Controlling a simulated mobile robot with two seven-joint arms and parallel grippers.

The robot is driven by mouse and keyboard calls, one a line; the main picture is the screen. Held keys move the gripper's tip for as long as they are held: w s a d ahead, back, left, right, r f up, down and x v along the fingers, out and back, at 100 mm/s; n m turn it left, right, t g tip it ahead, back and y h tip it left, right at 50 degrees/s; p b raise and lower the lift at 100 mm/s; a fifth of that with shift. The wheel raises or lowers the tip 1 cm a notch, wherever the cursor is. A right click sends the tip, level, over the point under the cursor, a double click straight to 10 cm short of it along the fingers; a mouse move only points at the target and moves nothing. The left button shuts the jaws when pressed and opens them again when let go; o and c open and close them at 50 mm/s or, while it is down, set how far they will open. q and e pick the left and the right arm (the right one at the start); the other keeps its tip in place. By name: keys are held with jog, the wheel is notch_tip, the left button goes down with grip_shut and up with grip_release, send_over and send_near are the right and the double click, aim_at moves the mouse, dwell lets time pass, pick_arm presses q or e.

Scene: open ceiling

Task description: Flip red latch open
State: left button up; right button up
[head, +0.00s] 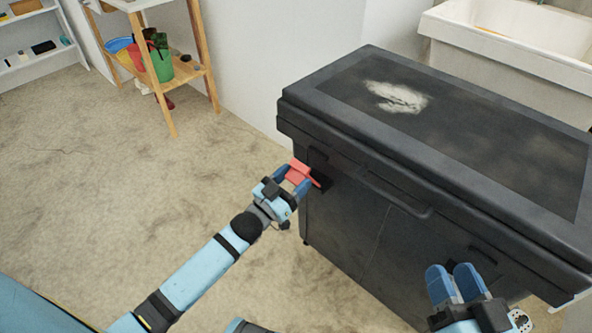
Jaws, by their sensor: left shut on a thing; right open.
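The red latch (299,172) is on the upper front of a large dark chest (349,210), near its left corner. It tilts outward from the chest face. My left gripper (291,180) is shut on the red latch, its blue fingers at the latch's sides. My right gripper (455,283) is open and empty in front of the chest's lower right part. The far side of the latch and its hinge are partly hidden by the fingers.
The chest lid is down, with a handle (395,196) on the front. A wooden shelf (190,78) with colored buckets (160,66) stands at the back left. A white sink (500,50) is behind the chest. The floor at left is clear.

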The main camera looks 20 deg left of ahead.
pick_arm(q)
jog(key=shift+s+f, duration=0.2)
jog(key=shift+f, duration=0.4)
pick_arm(e)
jog(key=shift+r, duration=0.2)
pick_arm(q)
jog(key=o, duration=0.9)
jog(key=shift+c, duration=0.2)
jog(key=o, duration=0.3)
jog(key=shift+w, duration=0.15)
jog(key=shift+o, duration=0.2)
jog(key=shift+r, duration=0.1)
pick_arm(e)
jog(key=shift+w+d, duration=0.1)
pick_arm(q)
jog(key=p+v, duration=0.3)
jog(key=v, duration=1)
jog(key=shift+s, duration=0.4)
pick_arm(e)
jog(key=r+t, duration=0.1)
jog(key=r, duration=0.1)
jog(key=r+t, duration=0.1)
jog(key=r, duration=0.1)
jog(key=shift+s+d+r, duration=0.2)
jog(key=shift+r, duration=0.2)
pick_arm(q)
jog(key=shift+s+a, duration=0.1)
